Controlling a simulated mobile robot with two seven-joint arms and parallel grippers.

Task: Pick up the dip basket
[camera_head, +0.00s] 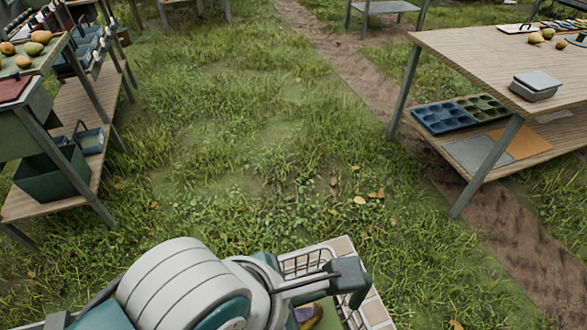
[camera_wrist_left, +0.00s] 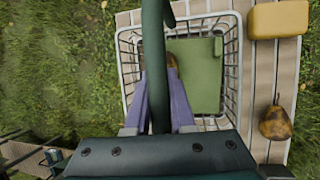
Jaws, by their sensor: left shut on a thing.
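The dip basket is a pale wire basket (camera_wrist_left: 232,85) with a green panel inside, standing on a slatted surface. Its wire corner (camera_head: 305,262) shows at the bottom of the head view. My left gripper (camera_wrist_left: 160,85) is over the basket, its two purple fingers on either side of a dark green bar (camera_wrist_left: 154,55) that looks like the basket's handle. The fingers are shut on it; their contact is partly hidden. A brown rounded thing, perhaps a pear, shows partly beyond the fingertips in the basket. My right gripper is not in view.
A brown pear (camera_wrist_left: 277,122) and a yellow block (camera_wrist_left: 278,20) lie on the slats beside the basket. A shelf rack (camera_head: 75,130) stands at left, a wooden table (camera_head: 465,55) with trays below at right. Open grass lies between.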

